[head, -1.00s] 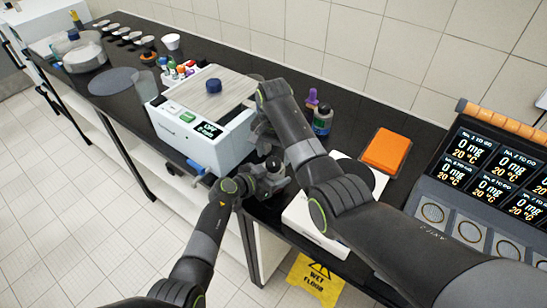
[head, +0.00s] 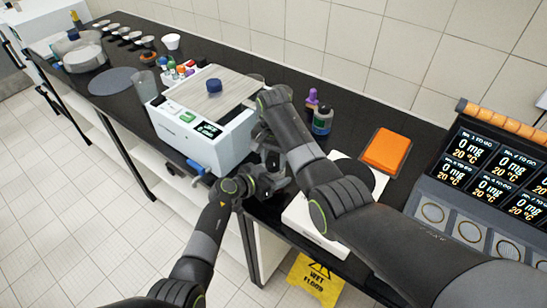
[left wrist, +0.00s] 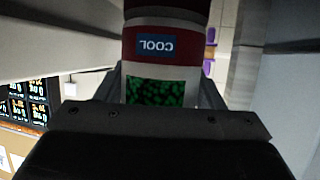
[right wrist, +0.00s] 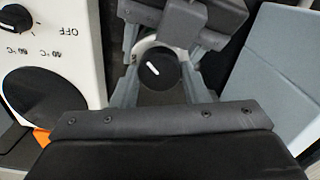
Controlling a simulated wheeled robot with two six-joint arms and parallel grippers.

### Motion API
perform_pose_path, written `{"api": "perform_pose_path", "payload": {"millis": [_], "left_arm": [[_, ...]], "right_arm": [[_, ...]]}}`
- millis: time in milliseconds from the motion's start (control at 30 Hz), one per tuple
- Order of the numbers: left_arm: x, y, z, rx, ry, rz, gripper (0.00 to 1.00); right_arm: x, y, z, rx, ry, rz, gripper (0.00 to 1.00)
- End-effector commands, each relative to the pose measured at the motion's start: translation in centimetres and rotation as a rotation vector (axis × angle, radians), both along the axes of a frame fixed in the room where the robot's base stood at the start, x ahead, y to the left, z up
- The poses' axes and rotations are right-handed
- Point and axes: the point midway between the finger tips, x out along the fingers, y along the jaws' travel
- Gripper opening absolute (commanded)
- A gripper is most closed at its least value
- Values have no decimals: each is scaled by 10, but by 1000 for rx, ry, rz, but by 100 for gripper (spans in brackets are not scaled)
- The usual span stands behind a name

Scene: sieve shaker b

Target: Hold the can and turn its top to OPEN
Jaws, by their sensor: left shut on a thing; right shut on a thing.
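The can (left wrist: 165,75) shows in the left wrist view with a red band, a blue label reading COOL upside down and a green-black speckled patch. My left gripper (left wrist: 162,92) has its fingers on both sides of the can and is shut on it. In the right wrist view, the can's top (right wrist: 158,68) is a round black cap with a white mark, over a pale ring whose lettering I cannot read. My right gripper (right wrist: 159,85) is shut on this top, from above. In the head view, the arms hide most of the can.
The white shaker box (head: 205,140) stands close left of the grippers, with a blue handle (head: 197,168) low on its front. A white hotplate (head: 298,215) lies to the right, under my right arm. An orange pad (head: 386,151) and small bottles (head: 322,120) stand behind.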

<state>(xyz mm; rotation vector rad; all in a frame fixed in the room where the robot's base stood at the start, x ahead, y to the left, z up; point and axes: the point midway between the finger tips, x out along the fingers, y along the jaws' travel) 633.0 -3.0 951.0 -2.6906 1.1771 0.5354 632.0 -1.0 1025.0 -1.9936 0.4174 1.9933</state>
Motion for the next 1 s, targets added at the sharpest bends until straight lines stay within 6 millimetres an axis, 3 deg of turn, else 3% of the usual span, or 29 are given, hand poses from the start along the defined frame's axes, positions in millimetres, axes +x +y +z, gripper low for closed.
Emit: {"api": "perform_pose_path", "payload": {"millis": [500,867,900,1000], "left_arm": [[0,1,0,1,0,1,24],[0,1,0,1,0,1,24],[0,1,0,1,0,1,24],[0,1,0,1,0,1,24]], "right_arm": [[0,1,0,-1,1,366,18],[0,0,0,-1,0,388,18],[0,0,0,-1,0,388,43],[0,0,0,-1,0,388,56]]}}
